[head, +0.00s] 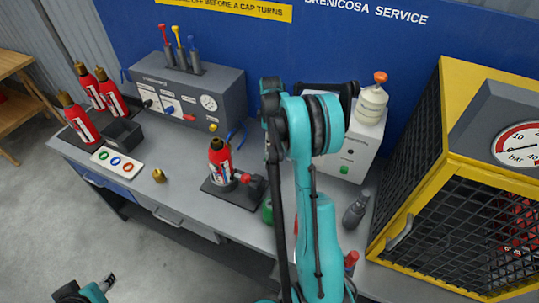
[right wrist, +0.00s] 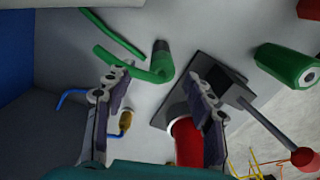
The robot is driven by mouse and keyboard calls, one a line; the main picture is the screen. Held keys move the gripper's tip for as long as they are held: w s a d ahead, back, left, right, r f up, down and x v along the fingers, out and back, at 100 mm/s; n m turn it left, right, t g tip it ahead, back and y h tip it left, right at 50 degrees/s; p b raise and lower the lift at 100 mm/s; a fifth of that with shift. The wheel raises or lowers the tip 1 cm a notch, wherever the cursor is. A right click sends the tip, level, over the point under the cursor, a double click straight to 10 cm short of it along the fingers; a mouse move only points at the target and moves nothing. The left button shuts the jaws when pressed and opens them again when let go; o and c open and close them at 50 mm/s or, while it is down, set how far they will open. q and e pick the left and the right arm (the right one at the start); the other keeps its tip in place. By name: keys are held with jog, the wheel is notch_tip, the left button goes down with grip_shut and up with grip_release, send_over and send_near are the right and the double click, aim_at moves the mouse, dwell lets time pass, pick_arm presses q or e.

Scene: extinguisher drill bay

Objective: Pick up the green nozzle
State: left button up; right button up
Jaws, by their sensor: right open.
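The green nozzle (right wrist: 150,70) shows in the right wrist view as a bent green tube with a dark round end. A thinner green rod (right wrist: 115,32) lies close beside it; I cannot tell if it is part of the nozzle. My right gripper (right wrist: 160,95) is open, with its fingers apart and nothing between them; the nozzle is beyond the fingertips. In the head view my right arm covers that part of the bench, and I cannot pick out the nozzle. My left gripper (head: 92,292) is at the lower left edge, mostly cut off.
A red extinguisher (head: 219,162) stands on a dark plate (head: 222,198); a lever with a red knob (right wrist: 303,156) reaches right in the wrist view. A green cylinder (right wrist: 288,66) lies nearby. A yellow-framed cage (head: 430,170) stands right, a grey panel box (head: 190,95) behind.

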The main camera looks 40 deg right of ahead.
aim_at(270, 158)
jog(key=f, duration=0.5)
jog(key=shift+a+b, duration=0.25)
jog(key=shift+b, duration=0.15)
jog(key=shift+r, duration=0.1)
grip_shut()
